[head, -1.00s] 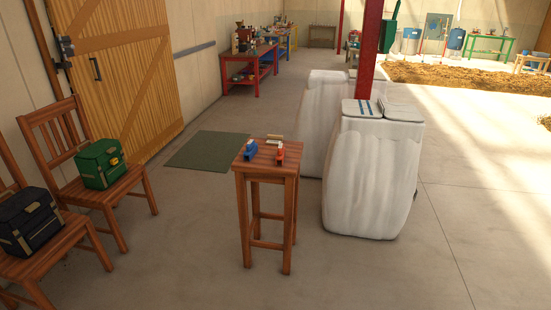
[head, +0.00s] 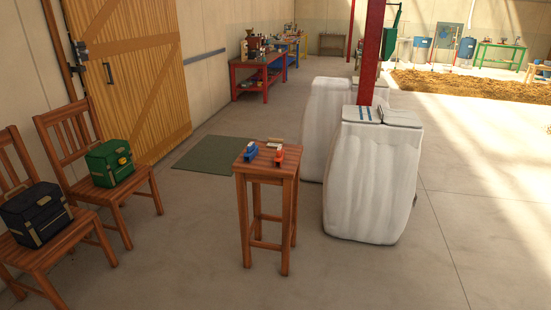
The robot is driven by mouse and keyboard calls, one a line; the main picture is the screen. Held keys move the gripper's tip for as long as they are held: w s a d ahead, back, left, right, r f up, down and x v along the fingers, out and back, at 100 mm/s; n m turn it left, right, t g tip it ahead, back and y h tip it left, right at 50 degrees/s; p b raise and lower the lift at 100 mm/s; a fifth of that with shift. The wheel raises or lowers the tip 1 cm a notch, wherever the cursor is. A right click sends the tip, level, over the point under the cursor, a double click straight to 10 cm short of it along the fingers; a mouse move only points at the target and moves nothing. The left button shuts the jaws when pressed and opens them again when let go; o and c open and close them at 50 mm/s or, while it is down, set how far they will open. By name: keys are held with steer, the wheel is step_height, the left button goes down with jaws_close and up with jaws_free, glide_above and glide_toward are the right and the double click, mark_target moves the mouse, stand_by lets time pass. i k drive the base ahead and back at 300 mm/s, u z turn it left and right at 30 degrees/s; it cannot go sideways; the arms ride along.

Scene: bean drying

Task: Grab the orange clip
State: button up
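The orange clip (head: 279,157) stands on the right part of the top of a tall wooden stool (head: 264,171), in the middle of the head view. A blue clip (head: 250,151) stands to its left on the same top, apart from it. A small pale item (head: 275,142) lies behind them near the back edge. Fine detail of the clips is too small to tell. My gripper is not in view.
Two large white sacks (head: 371,185) stand close to the right and behind the stool. Two wooden chairs (head: 98,191) at left hold a green box (head: 109,163) and a black box (head: 36,213). Open floor (head: 180,270) lies in front. A red bench (head: 256,77) stands farther back.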

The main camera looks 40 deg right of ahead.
mark_target(280, 156)
steer(key=z, duration=0.1)
steer(key=i, duration=0.95)
steer(key=u, duration=0.05)
